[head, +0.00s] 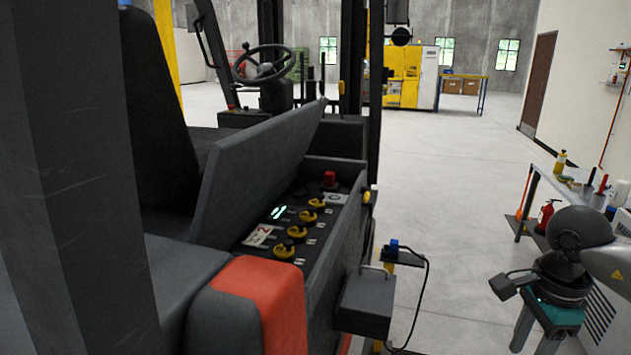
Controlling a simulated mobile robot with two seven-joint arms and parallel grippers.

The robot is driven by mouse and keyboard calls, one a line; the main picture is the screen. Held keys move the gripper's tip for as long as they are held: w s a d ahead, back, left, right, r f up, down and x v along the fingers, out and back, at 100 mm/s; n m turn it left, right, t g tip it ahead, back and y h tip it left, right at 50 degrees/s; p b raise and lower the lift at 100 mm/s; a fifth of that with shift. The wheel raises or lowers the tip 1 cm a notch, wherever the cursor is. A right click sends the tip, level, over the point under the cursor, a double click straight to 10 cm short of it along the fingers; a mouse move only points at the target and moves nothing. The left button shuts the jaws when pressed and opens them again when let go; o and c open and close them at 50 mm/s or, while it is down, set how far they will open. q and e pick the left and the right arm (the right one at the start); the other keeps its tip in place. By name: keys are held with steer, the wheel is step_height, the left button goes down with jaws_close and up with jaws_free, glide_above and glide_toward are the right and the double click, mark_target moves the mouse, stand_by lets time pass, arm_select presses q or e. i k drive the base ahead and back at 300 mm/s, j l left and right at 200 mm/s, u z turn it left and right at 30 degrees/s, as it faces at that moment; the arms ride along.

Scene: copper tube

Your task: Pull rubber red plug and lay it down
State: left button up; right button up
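A small red plug (329,179) stands upright at the far end of the forklift's open battery compartment (300,215). Whether it is rubber cannot be told at this size. My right gripper (541,338) is at the lower right, pointing down, well to the right of the forklift and far from the plug. Its two grey fingers are apart with nothing seen between them, and their tips are near the bottom edge of the picture. My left gripper is not in view.
Yellow caps (285,249) line the compartment beside the raised dark lid (262,160). A workbench (560,185) is at right. The floor between is clear.

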mark_target(329, 176)
steer(key=i+l+u, duration=0.1)
steer(key=u, duration=0.3)
steer(key=l+u, duration=0.1)
steer(key=u, duration=0.25)
steer(key=i+l+u, duration=0.1)
steer(key=u, duration=0.3)
steer(key=l+u, duration=0.15)
steer(key=u, duration=0.25)
steer(key=l+u, duration=0.35)
steer(key=l, duration=0.4)
steer(key=l+u, duration=0.3)
steer(key=l, duration=0.5)
steer(key=k+l+u, duration=0.1)
steer(key=l+u, duration=0.25)
steer(key=l, duration=0.4)
steer(key=k+l, duration=0.1)
steer(key=l, duration=0.3)
steer(key=k+l, duration=0.1)
steer(key=l, duration=0.7)
steer(key=k+l, duration=0.15)
steer(key=l, duration=0.25)
steer(key=k+l, duration=0.1)
steer(key=l, duration=0.3)
steer(key=i+l, duration=0.15)
steer(key=i, duration=0.35)
steer(key=j+u, duration=0.05)
